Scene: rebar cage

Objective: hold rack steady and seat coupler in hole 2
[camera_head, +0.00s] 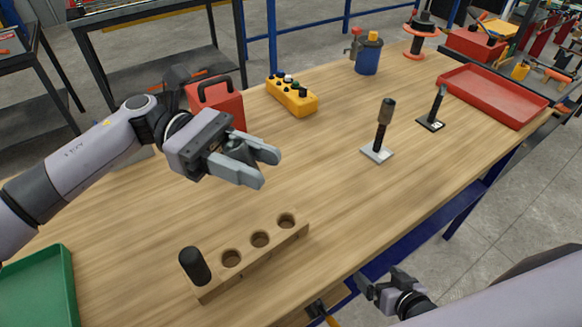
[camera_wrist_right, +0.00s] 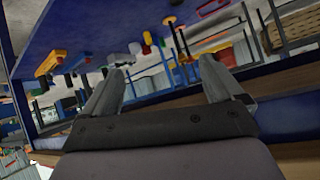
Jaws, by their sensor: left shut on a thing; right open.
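The wooden rack (camera_head: 272,255) lies near the table's front edge, with a row of holes. A black cylinder (camera_head: 195,266) stands upright at its left end, and three open holes show to the right of it. My left gripper (camera_head: 262,168) is above the table, behind the rack and apart from it. It is shut on a dark grey piece (camera_head: 238,150), mostly hidden by the fingers; I cannot tell if this is the coupler. My right gripper (camera_head: 374,287) is open and empty beyond the table's front edge, and its spread fingers show in the right wrist view (camera_wrist_right: 162,70).
A green tray (camera_head: 62,270) is at front left. A red box (camera_head: 217,106), a yellow control box (camera_head: 292,97) and a blue container (camera_head: 369,56) stand behind. Two small stands (camera_head: 377,153) (camera_head: 431,122) and a red tray (camera_head: 495,96) are to the right. The table's middle is clear.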

